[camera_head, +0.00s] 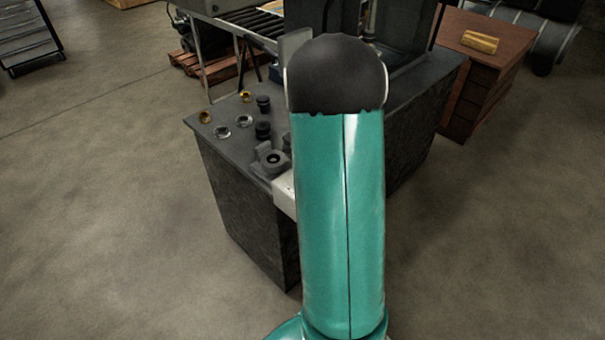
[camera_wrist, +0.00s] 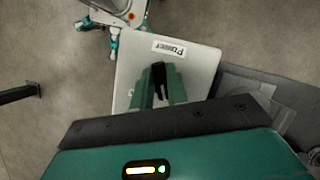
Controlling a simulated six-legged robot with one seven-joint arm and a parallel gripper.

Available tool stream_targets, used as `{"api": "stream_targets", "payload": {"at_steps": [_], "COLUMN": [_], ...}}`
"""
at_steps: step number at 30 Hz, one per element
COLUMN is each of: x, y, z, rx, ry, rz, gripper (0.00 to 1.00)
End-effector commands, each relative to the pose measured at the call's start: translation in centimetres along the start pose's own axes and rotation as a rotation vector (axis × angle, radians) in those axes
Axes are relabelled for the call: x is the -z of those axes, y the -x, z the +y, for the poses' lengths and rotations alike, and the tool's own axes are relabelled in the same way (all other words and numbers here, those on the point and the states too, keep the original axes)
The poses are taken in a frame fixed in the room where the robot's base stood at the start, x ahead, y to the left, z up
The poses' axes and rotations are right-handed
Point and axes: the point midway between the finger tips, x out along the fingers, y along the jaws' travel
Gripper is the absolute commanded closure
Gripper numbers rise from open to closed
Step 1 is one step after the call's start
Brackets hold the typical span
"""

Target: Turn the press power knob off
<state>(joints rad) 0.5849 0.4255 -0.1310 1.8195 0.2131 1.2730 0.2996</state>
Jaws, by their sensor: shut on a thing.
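In the wrist view a pale grey panel (camera_wrist: 205,65) carries a small white label (camera_wrist: 169,48) with dark lettering that looks like "POWER". My gripper (camera_wrist: 160,82) is over the panel just below the label, with its fingers closed together on the power knob. The fingers cover most of the knob, so I cannot tell which way it points. In the head view my teal arm hides the gripper and the knob. A pale edge of the panel box (camera_head: 284,192) shows left of the arm, at the bench front.
The dark press bench (camera_head: 240,205) has black cylindrical parts (camera_head: 263,130) and several small rings on its top. A wooden cabinet (camera_head: 480,70) stands at the right with a brass-coloured piece (camera_head: 480,42) on it. Open concrete floor (camera_head: 100,220) lies to the left.

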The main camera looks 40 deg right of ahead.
Motion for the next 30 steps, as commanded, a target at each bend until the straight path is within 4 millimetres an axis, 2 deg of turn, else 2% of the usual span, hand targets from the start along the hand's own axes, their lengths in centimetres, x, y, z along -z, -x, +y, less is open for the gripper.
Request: {"api": "stream_targets", "payload": {"at_steps": [13, 30], "x": [-0.03, -0.02], "y": [0.00, -0.01], "z": [-0.03, 0.03], "rx": [-0.116, -0.143], "ry": [0.281, 0.347], "rz": [-0.001, -0.001], "gripper": [1.00, 1.00]}}
